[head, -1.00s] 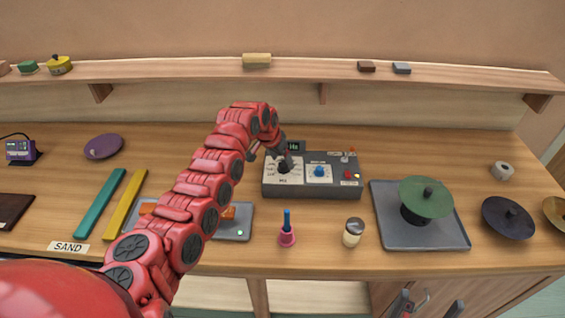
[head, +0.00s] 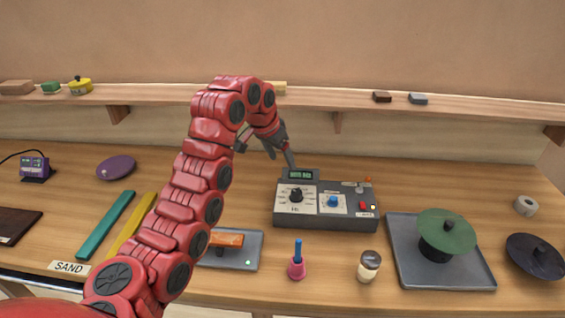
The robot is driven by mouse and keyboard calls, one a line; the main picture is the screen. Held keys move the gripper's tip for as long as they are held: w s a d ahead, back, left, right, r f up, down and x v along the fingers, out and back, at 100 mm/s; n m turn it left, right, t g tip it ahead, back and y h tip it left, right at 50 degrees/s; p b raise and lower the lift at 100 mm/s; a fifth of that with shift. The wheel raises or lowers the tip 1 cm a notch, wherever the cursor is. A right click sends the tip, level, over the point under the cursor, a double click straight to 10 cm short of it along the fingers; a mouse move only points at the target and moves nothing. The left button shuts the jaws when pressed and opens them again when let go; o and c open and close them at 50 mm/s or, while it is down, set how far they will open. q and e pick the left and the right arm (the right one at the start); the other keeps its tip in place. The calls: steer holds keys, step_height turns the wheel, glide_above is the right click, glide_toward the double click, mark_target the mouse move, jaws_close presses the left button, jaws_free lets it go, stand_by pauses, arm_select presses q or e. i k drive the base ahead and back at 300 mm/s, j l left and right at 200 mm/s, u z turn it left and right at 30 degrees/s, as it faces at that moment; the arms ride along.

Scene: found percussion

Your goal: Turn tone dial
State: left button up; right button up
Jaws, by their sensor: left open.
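The tone box (head: 326,222) is a dark grey unit on the bench, in the middle of the head view. Its left panel carries a black dial (head: 296,195) on a white face marked Hz. My right gripper is out of view.
A red button (head: 362,205) and a small lever are on the box's right side. A grey tray (head: 440,275) with a green cymbal (head: 446,231) stands to the right. A pink-based blue-handled tool (head: 297,268) and a shaker (head: 368,266) stand in front. The shelf (head: 470,108) runs behind.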

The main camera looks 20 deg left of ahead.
mark_target(295, 196)
steer(key=i+l+u, duration=0.15)
steer(key=l+u, duration=0.15)
steer(key=l, duration=0.3)
steer(key=l+u, duration=0.3)
steer(key=l, duration=0.3)
steer(key=i, duration=0.05)
